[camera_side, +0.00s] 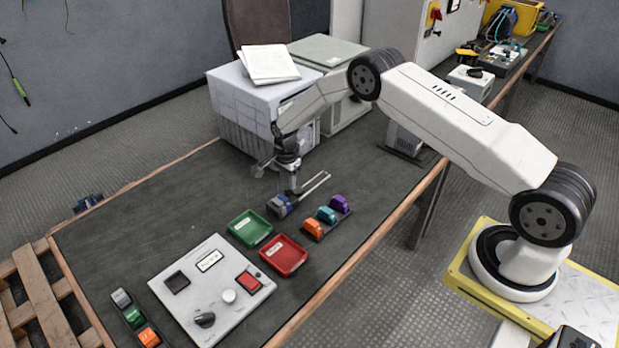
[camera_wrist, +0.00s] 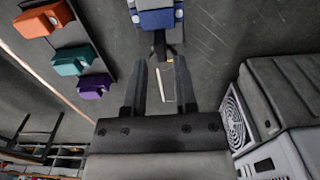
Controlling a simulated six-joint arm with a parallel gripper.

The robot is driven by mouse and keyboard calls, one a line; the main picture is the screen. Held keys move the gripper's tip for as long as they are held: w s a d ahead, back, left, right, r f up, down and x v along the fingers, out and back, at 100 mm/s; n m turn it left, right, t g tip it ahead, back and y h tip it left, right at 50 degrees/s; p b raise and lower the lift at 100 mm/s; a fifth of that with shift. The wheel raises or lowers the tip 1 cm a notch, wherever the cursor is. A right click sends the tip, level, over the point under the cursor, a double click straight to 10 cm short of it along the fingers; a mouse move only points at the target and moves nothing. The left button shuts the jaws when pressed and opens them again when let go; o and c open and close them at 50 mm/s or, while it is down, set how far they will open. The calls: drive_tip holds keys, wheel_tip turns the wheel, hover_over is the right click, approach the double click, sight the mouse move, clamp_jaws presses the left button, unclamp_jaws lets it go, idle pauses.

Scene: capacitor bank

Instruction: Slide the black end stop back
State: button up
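A blue block (camera_wrist: 157,18) with pale grey fittings shows at the top of the wrist view; in the side view it sits (camera_side: 279,206) at the near end of a thin pale rail (camera_side: 317,184). A small dark piece, which looks like the black end stop (camera_wrist: 161,50), is on the rail right beside the blue block. My gripper (camera_wrist: 161,64) is open, its two black fingers either side of the rail, tips close to the dark piece. I cannot tell whether they touch it. In the side view my gripper (camera_side: 293,188) points down over the rail, hiding the stop.
A dark rack holds orange (camera_side: 313,228), teal (camera_side: 326,214) and purple (camera_side: 340,203) blocks, right of the rail. Green (camera_side: 250,229) and red (camera_side: 284,256) trays and a control panel (camera_side: 212,292) lie nearer. A grey boxed unit (camera_side: 262,105) stands behind.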

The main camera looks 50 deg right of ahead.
drive_tip(key=shift+f, duration=1.3)
clamp_jaws()
drive_tip(key=shift+d, duration=0.15)
idle(1.3)
drive_tip(key=shift+d, duration=2.85)
drive_tip(key=shift+o, duration=0.2)
unclamp_jaws()
